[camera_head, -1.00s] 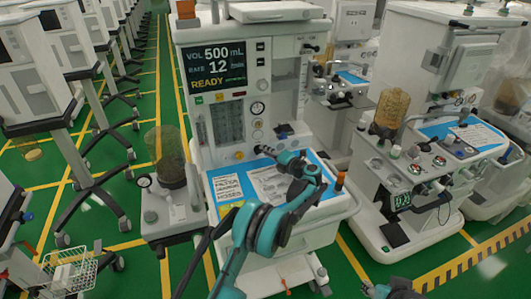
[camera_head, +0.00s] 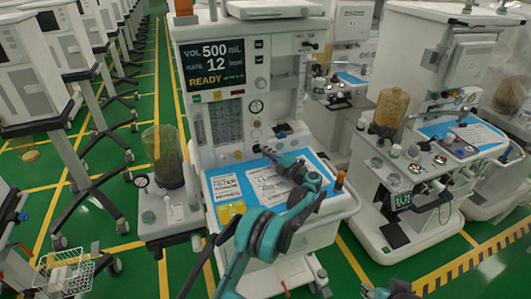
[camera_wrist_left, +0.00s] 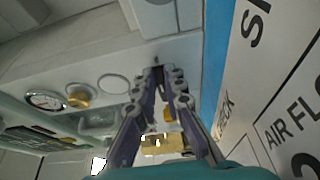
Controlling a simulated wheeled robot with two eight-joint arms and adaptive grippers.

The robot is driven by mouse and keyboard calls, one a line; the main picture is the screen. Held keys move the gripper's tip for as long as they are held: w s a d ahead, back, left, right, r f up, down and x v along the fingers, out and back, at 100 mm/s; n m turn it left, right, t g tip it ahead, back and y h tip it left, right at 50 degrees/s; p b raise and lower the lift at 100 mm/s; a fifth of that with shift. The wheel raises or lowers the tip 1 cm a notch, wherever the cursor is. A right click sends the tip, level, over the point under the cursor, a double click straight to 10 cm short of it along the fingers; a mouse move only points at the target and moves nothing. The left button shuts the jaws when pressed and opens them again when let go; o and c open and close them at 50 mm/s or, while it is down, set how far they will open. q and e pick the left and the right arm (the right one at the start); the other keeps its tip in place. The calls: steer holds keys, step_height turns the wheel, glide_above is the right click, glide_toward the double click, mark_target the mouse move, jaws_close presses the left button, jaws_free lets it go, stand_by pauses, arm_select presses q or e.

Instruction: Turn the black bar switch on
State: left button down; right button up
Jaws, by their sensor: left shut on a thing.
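The anaesthesia cart with the lit screen (camera_head: 213,62) stands in the middle of the head view. My left arm reaches over its blue-edged worktop, and my left gripper (camera_head: 268,153) is at the lower front panel, just above the worktop. In the wrist view the two fingers of the left gripper (camera_wrist_left: 158,72) come together at the pale panel. They are shut on a small dark piece, which fits the black bar switch; the fingers hide most of it, so its angle cannot be told. A dark part of my right arm (camera_head: 392,290) shows at the bottom edge; its jaws are unclear.
A gauge (camera_wrist_left: 46,101) and a brass-coloured knob (camera_wrist_left: 79,96) sit on the panel near the left gripper. Labelled white cards (camera_head: 268,184) lie on the worktop. An orange-topped post (camera_head: 339,180) stands at its right edge. Another cart (camera_head: 425,165) stands to the right.

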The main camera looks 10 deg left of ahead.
arm_select(q)
steer(key=c, duration=1.6)
jaws_free()
steer(key=shift+d, duration=0.1)
steer(key=v, duration=1.1)
steer(key=shift+s+d+f, duration=0.15)
steer(key=shift+s+d, duration=0.15)
